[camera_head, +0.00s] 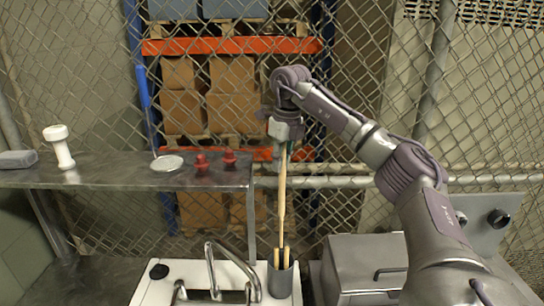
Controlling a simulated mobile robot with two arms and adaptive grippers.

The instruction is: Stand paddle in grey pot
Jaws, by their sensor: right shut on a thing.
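My right gripper (286,142) is shut on the upper end of a long, pale wooden paddle (282,200). The paddle hangs nearly upright, pointing down. The grey pot (281,283) stands below it at the right side of the white sink unit. Shorter pale wooden ends show at the pot's mouth. The paddle's lower end meets the pot's mouth in the picture; I cannot tell whether it is inside or just above. My left gripper is not in view.
A metal shelf (110,177) at left holds a white pedestal-like object (60,147), a grey block (18,159), a pale dish (167,163) and red fittings (229,158). A curved tap (232,265) stands left of the pot. A grey metal box (362,268) is at right. Wire fence lies behind.

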